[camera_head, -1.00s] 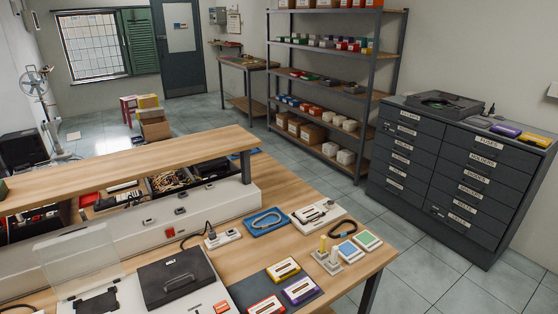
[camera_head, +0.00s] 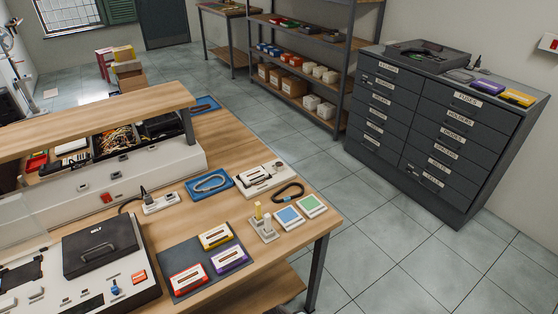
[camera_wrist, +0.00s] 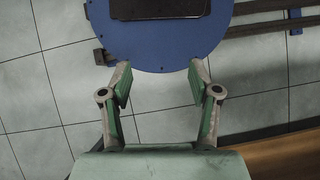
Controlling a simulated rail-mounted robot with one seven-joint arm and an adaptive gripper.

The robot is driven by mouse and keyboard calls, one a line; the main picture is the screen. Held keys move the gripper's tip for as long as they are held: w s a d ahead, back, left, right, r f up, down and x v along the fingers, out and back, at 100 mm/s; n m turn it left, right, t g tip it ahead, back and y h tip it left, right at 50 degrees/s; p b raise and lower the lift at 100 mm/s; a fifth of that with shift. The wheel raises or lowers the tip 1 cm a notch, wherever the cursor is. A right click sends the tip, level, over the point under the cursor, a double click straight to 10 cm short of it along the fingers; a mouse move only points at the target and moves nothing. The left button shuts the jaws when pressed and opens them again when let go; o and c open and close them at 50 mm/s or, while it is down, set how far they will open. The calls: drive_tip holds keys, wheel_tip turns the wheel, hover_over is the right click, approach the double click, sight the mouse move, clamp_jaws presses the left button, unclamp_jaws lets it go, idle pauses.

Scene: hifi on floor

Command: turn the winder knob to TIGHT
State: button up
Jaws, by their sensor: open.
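I cannot read any label saying TIGHT, and I cannot tell for certain which part is the winder knob. A white device (camera_head: 262,180) with small dark and light fittings lies on the wooden bench, right of a blue tray (camera_head: 209,186). A larger white machine (camera_head: 135,266) with a black lid (camera_head: 100,248) stands at the lower left; a small blue knob (camera_head: 115,288) shows on its front panel. My gripper (camera_wrist: 160,80) is open and empty in the wrist view, over tiled floor. It is out of the head view, so its distance from the bench is unclear.
Yellow, red and purple cassettes (camera_head: 215,236) lie on a dark mat (camera_head: 179,252). Beside them are a pale block with upright pegs (camera_head: 263,228), blue and green cards (camera_head: 312,205) and a black loop (camera_head: 288,191). A drawer cabinet (camera_head: 430,130) stands right, across clear floor (camera_head: 400,240).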

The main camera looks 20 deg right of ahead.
drive_tip(key=w+d+f+n+t+b, duration=0.2)
drive_tip(key=w+d+f+n+b, duration=0.5)
drive_tip(key=w+d+f+b, duration=0.55)
drive_tip(key=w+d+f+n+t+b, duration=0.1)
drive_tip(key=w+d+f+n+b, duration=0.15)
drive_tip(key=d+b, duration=0.3)
drive_tip(key=w+d+f+n+t+b, duration=0.1)
drive_tip(key=w+d+f+n+b, duration=0.2)
drive_tip(key=d, duration=0.4)
drive_tip(key=w+d+r+m+t+h+p, duration=0.1)
drive_tip(key=w+d+r+p, duration=0.1)
drive_tip(key=w+d+r, duration=0.75)
drive_tip(key=w+d+r+m+t+h+p, duration=0.1)
drive_tip(key=w+d+r+m+h+p, duration=0.3)
drive_tip(key=d, duration=1)
drive_tip(key=w+d+r+n+t+y+p, duration=0.1)
drive_tip(key=w+d+r, duration=0.3)
drive_tip(key=d+r, duration=0.55)
drive_tip(key=w+d+r+p, duration=0.2)
drive_tip(key=w+d+r, duration=0.1)
drive_tip(key=w+r, duration=0.25)
wheel_tip(320, 180, up, 42)
drive_tip(key=r+y+p, duration=0.1)
drive_tip(key=y+p, duration=0.3)
drive_tip(key=p, duration=1)
hover_over(279, 164)
drive_tip(key=shift+m, duration=0.25)
wheel_tip(279, 164, down, 18)
drive_tip(key=p, duration=0.4)
